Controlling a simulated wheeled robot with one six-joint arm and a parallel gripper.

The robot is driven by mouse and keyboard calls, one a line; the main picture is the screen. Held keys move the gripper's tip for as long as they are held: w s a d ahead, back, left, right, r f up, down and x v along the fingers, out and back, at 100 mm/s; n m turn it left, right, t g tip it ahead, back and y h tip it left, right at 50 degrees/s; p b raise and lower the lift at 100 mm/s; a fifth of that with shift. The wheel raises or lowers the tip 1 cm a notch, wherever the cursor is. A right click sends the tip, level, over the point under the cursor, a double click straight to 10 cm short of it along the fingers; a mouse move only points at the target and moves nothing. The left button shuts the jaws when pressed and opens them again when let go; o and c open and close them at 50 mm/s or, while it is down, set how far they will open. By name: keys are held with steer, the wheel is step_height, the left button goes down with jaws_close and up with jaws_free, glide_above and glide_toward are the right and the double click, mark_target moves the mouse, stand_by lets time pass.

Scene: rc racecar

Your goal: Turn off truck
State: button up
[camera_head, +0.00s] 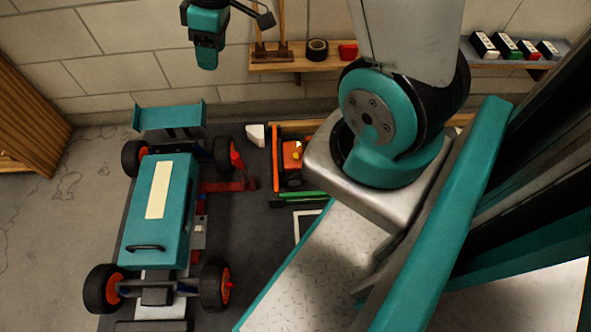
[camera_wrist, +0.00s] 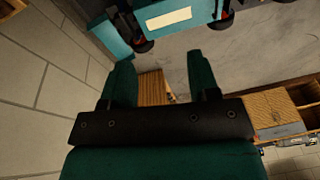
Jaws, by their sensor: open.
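The teal truck (camera_head: 172,240) stands on a dark mat at the left of the head view, with black tyres, orange hubs, a rear wing (camera_head: 168,117) and a cream panel on its body. Small red, blue and pale parts (camera_head: 199,226) show along its right side; I cannot tell which is a switch. Part of the truck also shows at the top of the wrist view (camera_wrist: 118,32). My gripper (camera_wrist: 162,78) is open and empty, its two teal fingers apart. In the head view the arm's end (camera_head: 207,50) hangs at the top, beyond the truck and apart from it.
An orange toy vehicle (camera_head: 292,155) sits in a frame right of the truck. A wooden cabinet (camera_head: 30,110) stands far left. Floor left of the truck is clear.

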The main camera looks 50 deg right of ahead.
steer(key=s+d+f+h+b, duration=0.1)
steer(key=d+f+b, duration=0.6)
steer(key=f, duration=0.7)
steer(key=s+d+f+n+g+b, duration=0.1)
steer(key=d+f+b, duration=0.6)
steer(key=f, duration=0.8)
steer(key=s+d+f+h+b, duration=0.15)
steer(key=d+f+b, duration=0.55)
steer(key=f, duration=0.7)
steer(key=shift+y, duration=0.25)
steer(key=f+b, duration=0.3)
steer(key=f, duration=0.2)
steer(key=f+b, duration=0.3)
steer(key=f, duration=0.3)
steer(key=f+b, duration=0.3)
steer(key=f, duration=0.3)
steer(key=shift+d+f, duration=0.1)
steer(key=shift+d, duration=0.3)
steer(key=shift+c, duration=0.2)
